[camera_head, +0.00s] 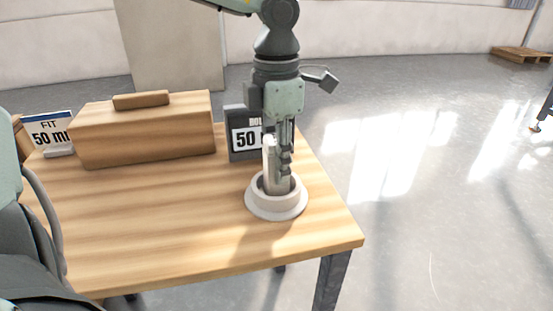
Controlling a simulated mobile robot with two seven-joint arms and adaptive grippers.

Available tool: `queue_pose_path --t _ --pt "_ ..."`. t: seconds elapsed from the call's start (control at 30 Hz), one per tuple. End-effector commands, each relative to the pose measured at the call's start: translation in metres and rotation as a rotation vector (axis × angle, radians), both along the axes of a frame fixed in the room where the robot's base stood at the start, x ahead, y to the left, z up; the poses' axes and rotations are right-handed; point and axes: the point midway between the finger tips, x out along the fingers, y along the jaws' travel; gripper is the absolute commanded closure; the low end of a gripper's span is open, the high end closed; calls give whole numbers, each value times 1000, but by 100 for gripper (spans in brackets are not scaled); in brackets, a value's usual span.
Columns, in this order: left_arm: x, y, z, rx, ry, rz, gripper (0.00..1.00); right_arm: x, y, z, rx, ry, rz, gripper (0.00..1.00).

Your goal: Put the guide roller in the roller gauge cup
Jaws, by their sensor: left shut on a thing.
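The roller gauge cup (276,208) is a pale round cup with a wide flange, standing on the wooden table near its right edge. My left gripper (280,168) points straight down over the cup. It is shut on the guide roller (269,165), a pale, slim upright piece. The roller's lower end is inside the cup's rim; how deep it sits is hidden by the rim. The gripper's fingertips are close to the cup's opening. My right gripper is not in view.
A wooden box with a handle (145,130) stands at the back of the table (170,235). The table's front middle is clear.

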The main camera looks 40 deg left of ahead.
Motion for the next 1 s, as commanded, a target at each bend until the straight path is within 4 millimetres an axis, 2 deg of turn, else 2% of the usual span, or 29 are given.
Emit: queue_pose_path --t 0.1,0.13,0.3,0.67,0.73,1.0 --pt "0 0 -2 1 -1 0 100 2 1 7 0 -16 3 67" --pt "0 0 -2 1 -1 0 67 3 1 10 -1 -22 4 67" --pt "0 0 -1 1 -1 0 48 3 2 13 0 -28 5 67" --pt "0 0 2 0 0 0 48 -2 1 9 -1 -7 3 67" --pt "1 0 7 1 -3 0 48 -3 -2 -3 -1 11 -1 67" --pt "1 0 64 1 -6 0 48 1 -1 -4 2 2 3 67"
